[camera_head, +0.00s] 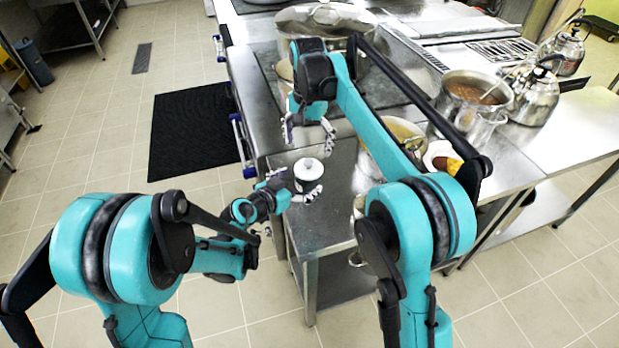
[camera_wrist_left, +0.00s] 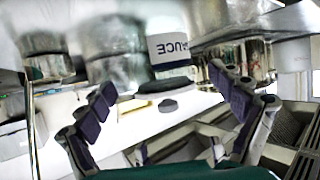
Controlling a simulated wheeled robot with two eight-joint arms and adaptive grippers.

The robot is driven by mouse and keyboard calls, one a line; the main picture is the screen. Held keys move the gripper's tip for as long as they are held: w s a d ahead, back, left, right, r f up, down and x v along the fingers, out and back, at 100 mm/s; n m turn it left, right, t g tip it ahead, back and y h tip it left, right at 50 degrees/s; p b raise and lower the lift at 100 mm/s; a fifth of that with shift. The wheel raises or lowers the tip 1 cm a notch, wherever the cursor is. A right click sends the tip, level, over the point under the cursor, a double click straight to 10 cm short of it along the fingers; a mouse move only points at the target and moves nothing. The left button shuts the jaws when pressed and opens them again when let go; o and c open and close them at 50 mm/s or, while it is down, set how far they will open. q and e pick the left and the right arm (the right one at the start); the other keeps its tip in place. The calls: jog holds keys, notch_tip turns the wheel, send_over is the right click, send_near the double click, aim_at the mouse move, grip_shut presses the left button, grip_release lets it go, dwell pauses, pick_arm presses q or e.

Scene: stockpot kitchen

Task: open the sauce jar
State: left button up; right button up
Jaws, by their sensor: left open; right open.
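The sauce jar (camera_head: 308,186) stands upright on the steel counter, with a white lid (camera_head: 309,168) on it. In the left wrist view its white label (camera_wrist_left: 168,46) with dark lettering shows ahead of the fingers. My left gripper (camera_head: 301,193) is open and low at the jar, with a finger on either side of it; I cannot tell whether they touch it. It also shows in the left wrist view (camera_wrist_left: 162,88), with a gap between the fingers. My right gripper (camera_head: 308,136) is open and empty above the lid, its fingers pointing down.
A large stockpot (camera_head: 324,22) stands at the back of the counter. A pot of brown food (camera_head: 476,92) and a kettle (camera_head: 538,92) stand to the right. Another pan (camera_head: 404,133) is partly hidden behind my right arm. Bare counter lies in front of the jar.

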aim_at(309, 161)
pick_arm(q)
jog(key=x, duration=0.4)
jog(key=shift+w+d+f, duration=0.1)
jog(key=shift+w+d, duration=0.1)
jog(key=shift+w, duration=0.15)
jog(key=shift+c, duration=0.4)
jog(key=c, duration=1.5)
jog(key=shift+c, duration=1)
pick_arm(e)
jog(key=shift+o, duration=1)
notch_tip(309, 161, up, 2)
jog(key=m, duration=0.6)
jog(key=shift+w+r+m, duration=0.1)
jog(key=shift+r+m, duration=0.1)
jog(key=shift+m, duration=0.1)
notch_tip(309, 161, down, 10)
jog(key=m, duration=0.7)
jog(key=shift+d+r, duration=0.1)
jog(key=shift+r, duration=0.15)
